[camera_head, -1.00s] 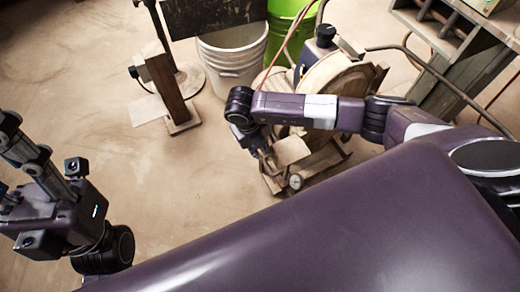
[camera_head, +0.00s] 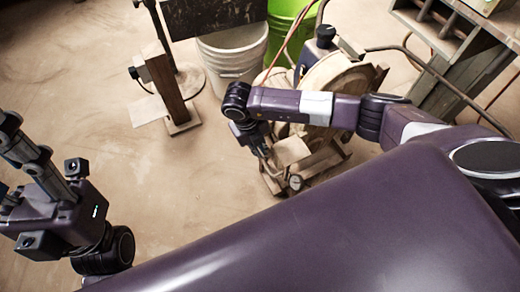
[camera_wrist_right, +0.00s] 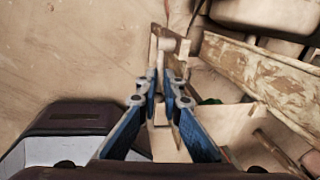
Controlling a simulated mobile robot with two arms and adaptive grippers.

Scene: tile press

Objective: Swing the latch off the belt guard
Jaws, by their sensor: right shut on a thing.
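My right gripper (camera_head: 265,155) reaches down at the front left of a dusty, tan machine with a large round part (camera_head: 335,85). In the right wrist view, its two blue-sided fingers (camera_wrist_right: 162,95) are closed around a narrow tan bar, which I take to be the latch (camera_wrist_right: 160,115). A tan upright bracket (camera_wrist_right: 166,45) stands just beyond the fingertips. A worn tan board (camera_wrist_right: 265,75), perhaps the belt guard, runs slantwise to the right. I cannot tell whether the latch lies across it. My left gripper (camera_head: 18,150) is at the left edge; its fingertips are partly cut off.
A white bucket (camera_head: 232,60) and a green bucket (camera_head: 288,30) stand behind the machine. A wooden post (camera_head: 168,90) on a base stands to the left. Open floor (camera_head: 160,190) lies left of the machine.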

